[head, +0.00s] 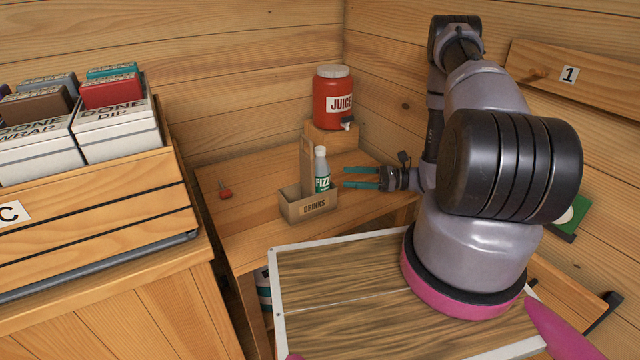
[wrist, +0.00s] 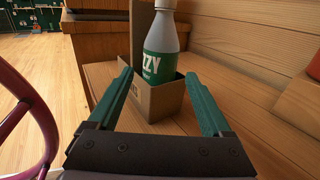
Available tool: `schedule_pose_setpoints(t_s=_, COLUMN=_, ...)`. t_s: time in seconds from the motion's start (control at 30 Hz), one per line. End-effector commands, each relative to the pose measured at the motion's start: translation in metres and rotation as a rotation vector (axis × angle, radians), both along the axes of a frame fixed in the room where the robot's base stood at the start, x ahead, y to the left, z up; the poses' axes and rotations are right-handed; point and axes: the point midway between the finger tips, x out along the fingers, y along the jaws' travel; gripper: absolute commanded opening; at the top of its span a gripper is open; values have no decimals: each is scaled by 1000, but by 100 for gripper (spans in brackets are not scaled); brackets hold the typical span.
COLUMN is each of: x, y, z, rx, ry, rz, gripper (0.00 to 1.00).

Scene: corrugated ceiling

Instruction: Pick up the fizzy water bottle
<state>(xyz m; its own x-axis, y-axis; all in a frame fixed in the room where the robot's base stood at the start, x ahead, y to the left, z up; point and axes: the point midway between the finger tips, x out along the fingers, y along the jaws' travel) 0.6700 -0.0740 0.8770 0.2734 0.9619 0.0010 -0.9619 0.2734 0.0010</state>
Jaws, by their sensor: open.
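The fizzy water bottle (head: 321,172) is grey-white with a white cap and a green label. It stands upright in a cardboard box marked DRINKS (head: 308,207) on the corner bench. In the wrist view the bottle (wrist: 163,50) rises from the box (wrist: 160,108), ahead of and between my fingers. My gripper (head: 345,177) is open and empty, with its teal fingers pointing at the bottle from the right. In the wrist view my gripper (wrist: 163,95) has its fingers apart, short of the bottle. The bottle's base is hidden by the box wall.
A red juice dispenser (head: 333,98) stands on a wooden block (head: 334,138) behind the box. A wooden crate of boxed goods (head: 95,225) stands at the far left. Wooden walls close the corner.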

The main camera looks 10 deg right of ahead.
Motion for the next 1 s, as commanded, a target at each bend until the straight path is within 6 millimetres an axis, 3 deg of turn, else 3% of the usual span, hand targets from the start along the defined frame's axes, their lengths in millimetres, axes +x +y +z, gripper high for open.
schedule_pose_setpoints(t_s=0.1, x=5, y=19, z=0, rx=-1, ry=0, rz=4, gripper=84)
schedule_pose_setpoints(t_s=0.33, x=10, y=36, z=0, rx=-1, ry=-1, rz=5, gripper=84)
schedule_pose_setpoints(t_s=0.6, x=22, y=73, z=-2, rx=-1, ry=0, rz=4, gripper=84)
schedule_pose_setpoints(t_s=0.93, x=24, y=79, z=-1, rx=-2, ry=0, rz=1, gripper=84)
schedule_pose_setpoints(t_s=1.0, x=24, y=79, z=-1, rx=-2, ry=0, rz=1, gripper=57)
